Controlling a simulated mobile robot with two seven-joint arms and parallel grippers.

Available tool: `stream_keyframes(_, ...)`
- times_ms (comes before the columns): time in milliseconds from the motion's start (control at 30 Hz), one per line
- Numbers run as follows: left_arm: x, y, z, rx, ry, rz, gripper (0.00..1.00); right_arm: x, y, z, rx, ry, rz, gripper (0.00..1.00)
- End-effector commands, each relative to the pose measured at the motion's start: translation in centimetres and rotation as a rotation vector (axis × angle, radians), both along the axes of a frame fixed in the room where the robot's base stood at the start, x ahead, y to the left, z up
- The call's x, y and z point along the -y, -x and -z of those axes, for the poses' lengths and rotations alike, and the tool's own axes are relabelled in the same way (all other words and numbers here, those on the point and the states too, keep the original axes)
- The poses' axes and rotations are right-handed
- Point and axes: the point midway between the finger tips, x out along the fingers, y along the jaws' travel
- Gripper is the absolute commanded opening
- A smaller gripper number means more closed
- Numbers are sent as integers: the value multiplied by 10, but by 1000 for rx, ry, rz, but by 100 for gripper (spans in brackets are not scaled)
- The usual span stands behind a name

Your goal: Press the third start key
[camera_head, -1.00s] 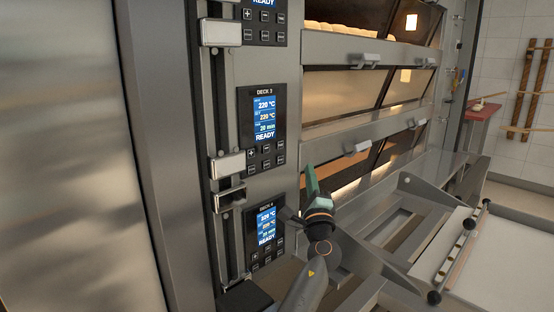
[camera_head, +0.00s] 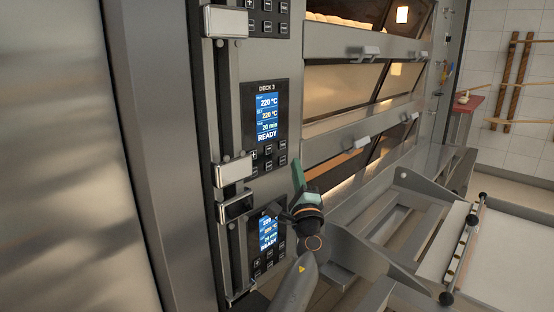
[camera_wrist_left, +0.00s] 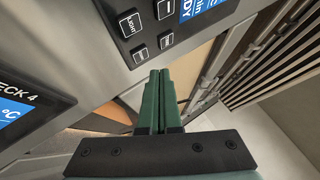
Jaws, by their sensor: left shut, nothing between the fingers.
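The Deck 3 panel (camera_head: 247,118) has a lit display reading 220 °C, 20 min and READY. Its small dark keys (camera_head: 268,161) sit in two rows below the display; their labels are too small to read in the head view. My left gripper (camera_head: 296,167) has green fingers, shut and empty. They point up just right of these keys. In the left wrist view the fingertips (camera_wrist_left: 159,75) lie just below the keypad (camera_wrist_left: 150,32), where one key reads LIGHT. Contact with a key does not show. My right gripper is out of view.
The Deck 4 panel (camera_head: 268,235) is below, partly covered by my left gripper. Metal handles (camera_head: 233,171) stand out left of the panels. Oven doors (camera_head: 345,92) with handles are to the right. A loader frame (camera_head: 420,195) and white board (camera_head: 510,245) fill the lower right.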

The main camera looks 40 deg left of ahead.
Motion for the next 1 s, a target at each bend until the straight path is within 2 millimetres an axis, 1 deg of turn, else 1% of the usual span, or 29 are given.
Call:
stream_keyframes(100, -8, 0, 0, 0, -2, 3, 0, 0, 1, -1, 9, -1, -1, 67)
stream_keyframes(233, -11, -1, 0, 0, -1, 6, 0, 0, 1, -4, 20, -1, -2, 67)
stream_keyframes(400, -11, 0, 0, 0, -1, 6, 0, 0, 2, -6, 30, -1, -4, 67)
stream_keyframes(1000, -11, 0, 0, 0, 0, 5, 0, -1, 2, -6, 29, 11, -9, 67)
